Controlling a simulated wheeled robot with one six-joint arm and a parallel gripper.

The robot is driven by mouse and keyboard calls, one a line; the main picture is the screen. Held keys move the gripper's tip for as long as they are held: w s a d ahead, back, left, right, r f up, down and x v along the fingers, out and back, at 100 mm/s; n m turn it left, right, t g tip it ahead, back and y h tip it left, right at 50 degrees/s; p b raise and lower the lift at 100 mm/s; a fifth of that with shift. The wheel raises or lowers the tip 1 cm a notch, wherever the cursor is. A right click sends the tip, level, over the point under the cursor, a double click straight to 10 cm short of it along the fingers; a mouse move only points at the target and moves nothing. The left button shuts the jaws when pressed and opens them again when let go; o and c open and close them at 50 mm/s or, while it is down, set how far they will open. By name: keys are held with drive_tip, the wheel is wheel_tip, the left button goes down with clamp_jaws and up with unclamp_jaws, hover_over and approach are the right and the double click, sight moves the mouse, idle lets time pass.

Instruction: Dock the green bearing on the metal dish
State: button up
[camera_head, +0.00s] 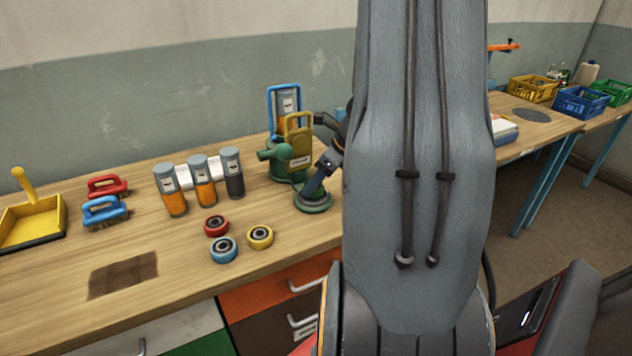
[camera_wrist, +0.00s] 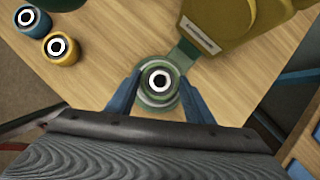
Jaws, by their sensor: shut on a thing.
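The green bearing (camera_wrist: 158,93) is between my gripper's blue fingers (camera_wrist: 160,88) in the wrist view, its white ring and dark bore facing the camera. My gripper (camera_head: 318,185) is shut on it. Directly below it is a round grey-green dish (camera_head: 313,208) in the head view, at the foot of the green and yellow machine. The bearing covers much of the dish, and I cannot tell whether the two touch.
The machine (camera_head: 290,160) stands close behind my gripper. Red (camera_head: 216,226), blue (camera_head: 223,250) and yellow (camera_head: 260,237) bearings lie to its left. Several canisters (camera_head: 204,182), brushes (camera_head: 105,211) and a yellow dustpan (camera_head: 35,220) are farther left. My arm hides the table's right part.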

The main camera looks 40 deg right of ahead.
drive_tip(key=shift+f+b, duration=0.4)
drive_tip(key=shift+f, duration=0.15)
idle(0.5)
drive_tip(key=o, duration=1.1)
drive_tip(key=shift+c, duration=0.2)
drive_tip(key=p+v, duration=0.9)
drive_tip(key=v, duration=0.2)
